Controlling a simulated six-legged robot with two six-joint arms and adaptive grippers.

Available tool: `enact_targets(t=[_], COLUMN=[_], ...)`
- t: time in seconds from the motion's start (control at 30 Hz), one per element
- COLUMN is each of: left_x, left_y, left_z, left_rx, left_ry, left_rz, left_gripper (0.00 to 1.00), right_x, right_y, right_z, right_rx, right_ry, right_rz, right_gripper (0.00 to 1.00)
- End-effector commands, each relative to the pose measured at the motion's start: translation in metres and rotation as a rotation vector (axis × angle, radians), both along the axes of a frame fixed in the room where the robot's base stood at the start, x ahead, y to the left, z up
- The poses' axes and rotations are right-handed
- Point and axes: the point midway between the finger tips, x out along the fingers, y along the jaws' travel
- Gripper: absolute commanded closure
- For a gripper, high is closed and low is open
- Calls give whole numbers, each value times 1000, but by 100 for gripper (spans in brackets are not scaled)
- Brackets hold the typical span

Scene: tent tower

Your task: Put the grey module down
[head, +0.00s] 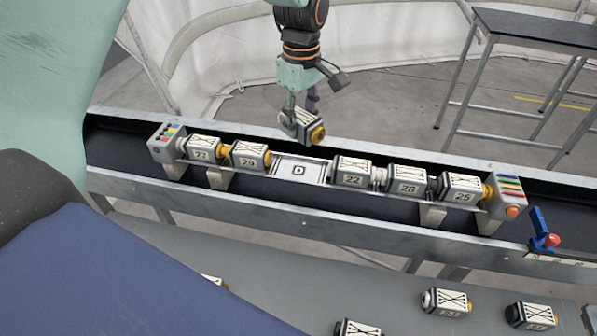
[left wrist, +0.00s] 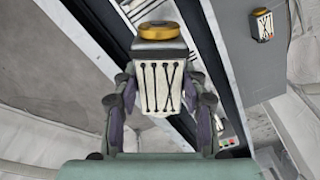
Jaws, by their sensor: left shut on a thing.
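The grey module (head: 309,127), with a white marked face and a yellow end cap, hangs in my left gripper (head: 303,118). The gripper is shut on it. In the head view the module is in the air, just above the far edge of the conveyor and the bare plate marked D (head: 298,170). In the left wrist view the module (left wrist: 158,88) sits between both fingers, its yellow cap (left wrist: 160,31) pointing away from the palm. The module touches nothing but the gripper, as far as I see. My right gripper is out of view.
On the rack, modules 27 (head: 203,148) and 20 (head: 251,155) stand left of plate D; 22 (head: 352,171), 28 (head: 406,179) and 25 (head: 462,187) stand right. Grey end blocks (head: 508,195) close the row. Loose modules (head: 447,302) lie on the nearer grey surface (head: 385,285).

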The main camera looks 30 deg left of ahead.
Motion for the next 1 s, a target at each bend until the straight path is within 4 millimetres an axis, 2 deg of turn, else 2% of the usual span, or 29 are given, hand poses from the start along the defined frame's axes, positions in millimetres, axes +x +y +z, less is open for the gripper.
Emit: enact_targets(t=[1.0], left_x=[-1], left_y=[-1], left_z=[2], left_rx=[2], left_ry=[-2], left_rz=[-1050], left_gripper=[100], right_x=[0], right_y=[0], right_z=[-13], right_rx=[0], right_ry=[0], right_rz=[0], right_gripper=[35])
